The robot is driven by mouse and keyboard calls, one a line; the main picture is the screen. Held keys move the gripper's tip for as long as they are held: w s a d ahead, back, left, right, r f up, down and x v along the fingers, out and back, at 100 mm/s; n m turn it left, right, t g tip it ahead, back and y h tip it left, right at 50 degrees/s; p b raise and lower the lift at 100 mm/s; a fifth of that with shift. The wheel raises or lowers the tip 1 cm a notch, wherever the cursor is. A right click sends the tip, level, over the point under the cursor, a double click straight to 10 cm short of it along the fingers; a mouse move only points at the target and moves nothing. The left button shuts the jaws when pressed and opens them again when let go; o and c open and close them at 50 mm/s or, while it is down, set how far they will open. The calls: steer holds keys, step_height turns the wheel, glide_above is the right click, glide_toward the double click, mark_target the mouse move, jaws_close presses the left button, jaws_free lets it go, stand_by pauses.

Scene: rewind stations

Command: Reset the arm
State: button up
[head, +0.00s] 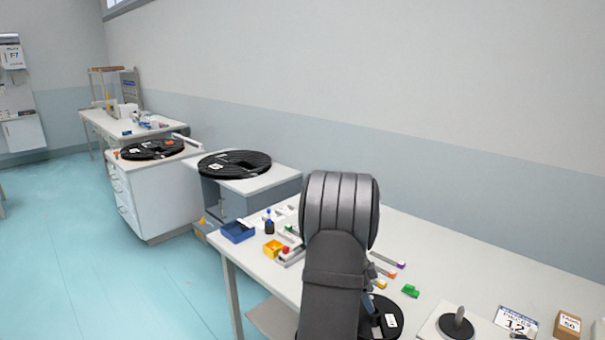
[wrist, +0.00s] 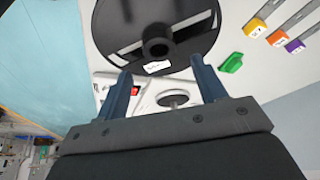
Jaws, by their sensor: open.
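My gripper (wrist: 163,84) is open, with two blue fingers spread wide and nothing between them. A black reel (wrist: 204,40) with a central hub and a white label lies on the white table beyond the fingertips in the wrist view. In the head view my dark grey arm stands over the table and hides most of my gripper. The same reel (head: 393,311) shows partly behind the arm there. I cannot tell the exact gap between fingertips and reel.
A green piece (head: 410,291) lies right of the arm. A round spindle base (head: 457,325), a "12" card (head: 516,321) and a cardboard box (head: 567,325) are at the right. Cabinets with black reels (head: 235,163) stand beyond.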

steer(key=x, duration=0.5)
steer(key=shift+s+f, duration=0.1)
steer(key=shift+f, duration=0.1)
step_height(320, 180, up, 2)
steer(key=shift+r, duration=0.95)
